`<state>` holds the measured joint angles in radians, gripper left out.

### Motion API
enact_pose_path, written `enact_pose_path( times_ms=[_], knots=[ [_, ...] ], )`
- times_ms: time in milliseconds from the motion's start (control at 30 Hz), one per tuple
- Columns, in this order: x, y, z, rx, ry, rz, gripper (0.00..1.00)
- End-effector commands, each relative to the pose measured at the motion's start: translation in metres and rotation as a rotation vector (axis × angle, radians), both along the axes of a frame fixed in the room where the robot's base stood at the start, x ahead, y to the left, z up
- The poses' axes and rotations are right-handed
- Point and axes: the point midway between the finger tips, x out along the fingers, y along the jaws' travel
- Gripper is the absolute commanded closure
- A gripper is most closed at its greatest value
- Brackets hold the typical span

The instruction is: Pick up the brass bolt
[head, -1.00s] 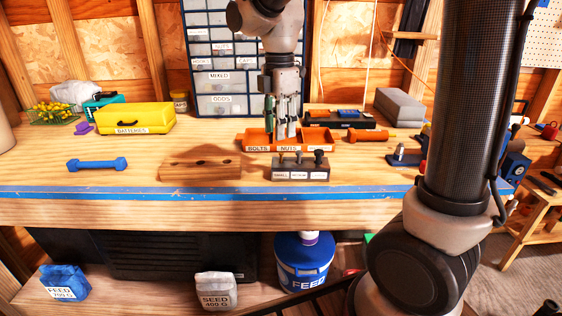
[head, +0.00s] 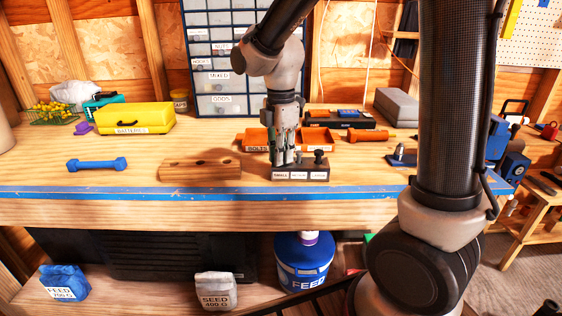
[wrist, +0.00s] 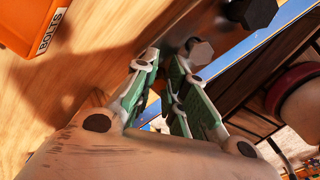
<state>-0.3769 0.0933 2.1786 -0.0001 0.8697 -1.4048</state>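I cannot make out a brass-coloured bolt in either view. A dark block (head: 301,175) labelled SMALL, MEDIUM and LARGE stands near the bench's front. A dark bolt (head: 319,157) stands upright at its LARGE end. My gripper (head: 283,163) points down at the block's left part and hides what stands there. In the wrist view, a grey hex head (wrist: 201,52) and a larger dark hex head (wrist: 252,12) lie just beyond my fingertips (wrist: 166,60). The green-padded fingers are apart, with a gap between them and nothing clearly held.
An orange bin (head: 254,138) labelled BOLTS stands behind the block. A wooden block with holes (head: 199,170) lies to the left, and an orange cylinder (head: 367,136) to the right.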

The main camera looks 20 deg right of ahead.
Motion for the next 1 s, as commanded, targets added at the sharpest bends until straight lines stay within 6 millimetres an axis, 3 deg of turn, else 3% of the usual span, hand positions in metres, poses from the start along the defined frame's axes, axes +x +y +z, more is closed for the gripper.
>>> enact_pose_path(
  times_ms=[500, 1000],
  knots=[
    [0.0, 0.0, 0.004, 0.0, -0.002, 0.0, 1.0],
    [0.0, 0.0, 0.092, 0.0, -0.002, 0.0, 1.0]
  ],
)
